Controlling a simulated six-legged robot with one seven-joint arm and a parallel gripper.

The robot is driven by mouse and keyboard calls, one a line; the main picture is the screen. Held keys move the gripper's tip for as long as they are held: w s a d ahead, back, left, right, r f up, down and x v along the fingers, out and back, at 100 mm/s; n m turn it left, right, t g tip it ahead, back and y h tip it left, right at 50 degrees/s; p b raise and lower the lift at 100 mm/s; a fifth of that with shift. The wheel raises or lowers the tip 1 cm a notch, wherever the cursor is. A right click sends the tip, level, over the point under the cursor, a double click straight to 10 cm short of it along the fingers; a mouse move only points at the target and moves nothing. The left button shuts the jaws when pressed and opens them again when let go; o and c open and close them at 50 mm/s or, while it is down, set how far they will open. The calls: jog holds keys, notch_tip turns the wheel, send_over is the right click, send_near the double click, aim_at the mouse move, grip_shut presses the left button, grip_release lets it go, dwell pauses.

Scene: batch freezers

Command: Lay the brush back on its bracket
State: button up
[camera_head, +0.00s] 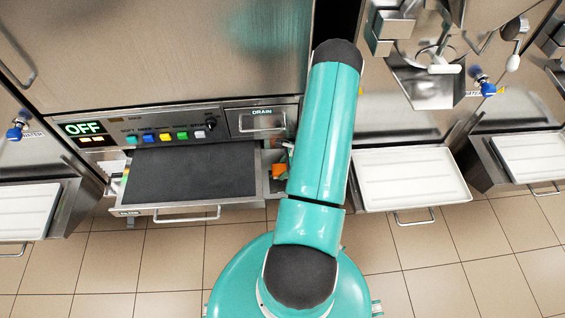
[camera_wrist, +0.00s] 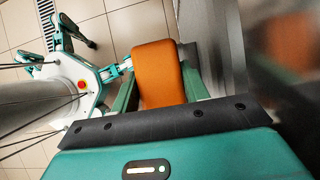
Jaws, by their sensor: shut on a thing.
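My gripper (camera_wrist: 163,88) is shut on an orange block-like piece in the wrist view, which I take to be the brush (camera_wrist: 157,70). The orange piece sits between the two green fingers and sticks out beyond them. I cannot see any bristles. My arm hides most of my gripper there. I cannot make out the bracket in either view.
An open drawer with a dark mat (camera_head: 190,174) stands below the panel reading OFF (camera_head: 83,128). White trays (camera_head: 410,180) lie on both sides. A metal wall (camera_wrist: 210,45) runs close beside my gripper in the wrist view.

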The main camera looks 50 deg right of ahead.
jog(key=shift+w+a+r, duration=0.1)
jog(key=shift+w+r, duration=0.05)
jog(key=shift+w, duration=0.1)
jog(key=shift+s, duration=0.15)
jog(key=shift+f, duration=3.4)
jog(key=shift+f, duration=0.6)
jog(key=o, duration=1.1)
jog(key=shift+c, duration=0.2)
jog(key=shift+o, duration=0.2)
jog(key=v, duration=1.3)
jog(key=shift+s+r, duration=0.2)
jog(key=shift+r, duration=0.1)
